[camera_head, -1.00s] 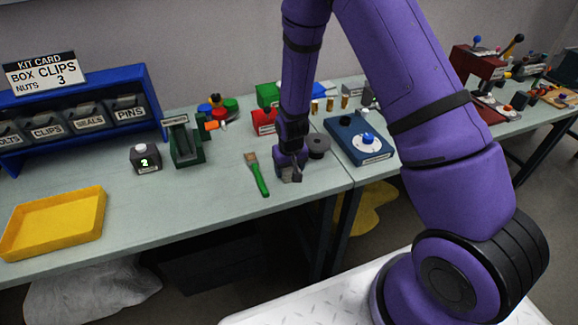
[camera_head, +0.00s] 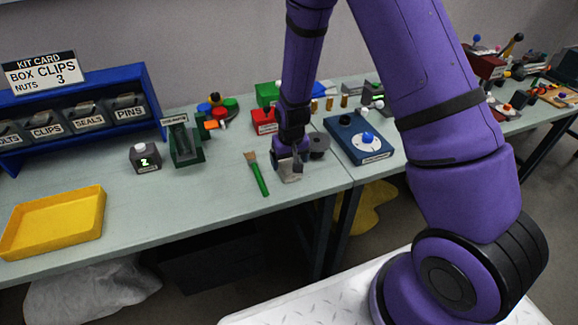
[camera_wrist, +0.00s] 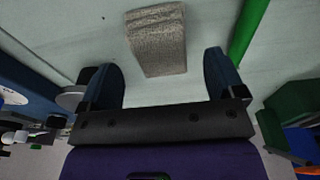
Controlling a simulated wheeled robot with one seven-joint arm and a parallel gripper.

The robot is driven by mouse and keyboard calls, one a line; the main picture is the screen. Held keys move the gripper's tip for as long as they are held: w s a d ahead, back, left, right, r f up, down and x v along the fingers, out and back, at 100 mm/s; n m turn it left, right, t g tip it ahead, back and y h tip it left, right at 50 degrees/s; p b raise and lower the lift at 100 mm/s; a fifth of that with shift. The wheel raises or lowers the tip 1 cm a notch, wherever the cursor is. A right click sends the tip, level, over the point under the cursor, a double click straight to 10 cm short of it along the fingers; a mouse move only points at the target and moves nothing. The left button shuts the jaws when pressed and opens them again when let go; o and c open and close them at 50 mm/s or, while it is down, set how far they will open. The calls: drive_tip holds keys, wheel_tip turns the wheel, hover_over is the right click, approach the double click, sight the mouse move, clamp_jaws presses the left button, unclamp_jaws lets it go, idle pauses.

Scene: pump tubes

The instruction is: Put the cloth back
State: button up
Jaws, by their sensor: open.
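The cloth (camera_wrist: 158,42) is a grey, folded, speckled piece lying flat on the pale bench top. In the head view it is a small pale patch (camera_head: 290,178) just below my gripper (camera_head: 290,162). In the wrist view my gripper (camera_wrist: 164,80) is open, its two dark blue fingers wide apart with nothing between them. The cloth lies beyond the fingertips and apart from them. In the head view my gripper partly hides the cloth.
A green-handled brush (camera_head: 258,175) lies close to the left of the cloth. A round dark grey part (camera_head: 319,146) and a blue box with a dial (camera_head: 358,139) stand to the right. A yellow tray (camera_head: 55,222) sits at the front left. Bench between tray and brush is clear.

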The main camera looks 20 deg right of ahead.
drive_tip(key=s+d+r+t, duration=0.1)
drive_tip(key=s+r, duration=0.2)
drive_tip(key=r, duration=0.7)
drive_tip(key=s+d+r, duration=0.1)
drive_tip(key=s+r, duration=0.3)
drive_tip(key=r, duration=0.6)
drive_tip(key=s+d+r+t, duration=0.1)
drive_tip(key=s+d+r, duration=0.15)
drive_tip(key=r, duration=0.75)
drive_tip(key=s+d+r+t, duration=0.1)
drive_tip(key=s+r, duration=0.4)
drive_tip(key=s, duration=0.4)
drive_tip(key=s+d+r, duration=0.1)
drive_tip(key=s+r, duration=0.4)
drive_tip(key=s, duration=0.5)
drive_tip(key=shift+s+d+t, duration=0.15)
drive_tip(key=shift+d+t, duration=0.05)
drive_tip(key=shift+t, duration=0.2)
